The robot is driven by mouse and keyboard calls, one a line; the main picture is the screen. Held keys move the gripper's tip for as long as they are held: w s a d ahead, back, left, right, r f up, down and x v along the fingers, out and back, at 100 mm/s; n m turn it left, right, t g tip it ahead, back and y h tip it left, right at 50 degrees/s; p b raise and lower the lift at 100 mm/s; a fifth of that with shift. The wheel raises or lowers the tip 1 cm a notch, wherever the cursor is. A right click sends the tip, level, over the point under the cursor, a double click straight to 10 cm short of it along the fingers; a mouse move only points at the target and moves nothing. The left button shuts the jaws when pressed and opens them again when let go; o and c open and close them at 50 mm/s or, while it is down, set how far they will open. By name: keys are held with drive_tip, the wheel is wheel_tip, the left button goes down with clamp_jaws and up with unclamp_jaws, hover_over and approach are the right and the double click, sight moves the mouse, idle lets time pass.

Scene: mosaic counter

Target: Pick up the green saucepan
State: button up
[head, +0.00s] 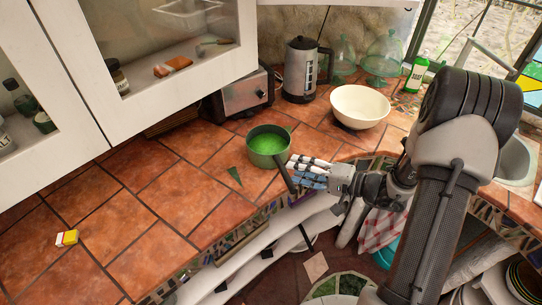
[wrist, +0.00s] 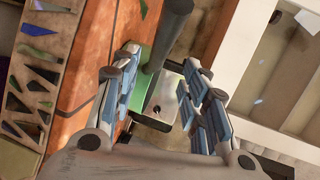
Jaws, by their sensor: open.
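The green saucepan (head: 267,141) stands upright on the tiled counter near its front edge, bright green inside. Its dark handle (head: 284,177) points toward the front edge of the counter. My gripper (head: 293,172) is open just right of the pan, with its fingertips at the handle. In the wrist view the handle (wrist: 164,40) runs between and ahead of the two open fingers (wrist: 160,60). I cannot tell whether a finger touches the handle.
A cream bowl (head: 360,106) stands behind my gripper. A metal toaster (head: 246,94) and a kettle (head: 301,70) stand behind the pan. The left counter is mostly clear.

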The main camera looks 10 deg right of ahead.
sight(282, 165)
drive_tip(key=x, duration=0.3)
drive_tip(key=b+x, duration=0.1)
drive_tip(key=x, duration=0.1)
drive_tip(key=shift+w+a+f, duration=0.1)
drive_tip(key=shift+a+f, duration=0.2)
drive_tip(key=shift+a, duration=0.1)
drive_tip(key=shift+c, duration=0.3)
clamp_jaws()
idle(0.5)
drive_tip(key=shift+w+r, duration=0.1)
drive_tip(key=shift+r, duration=0.05)
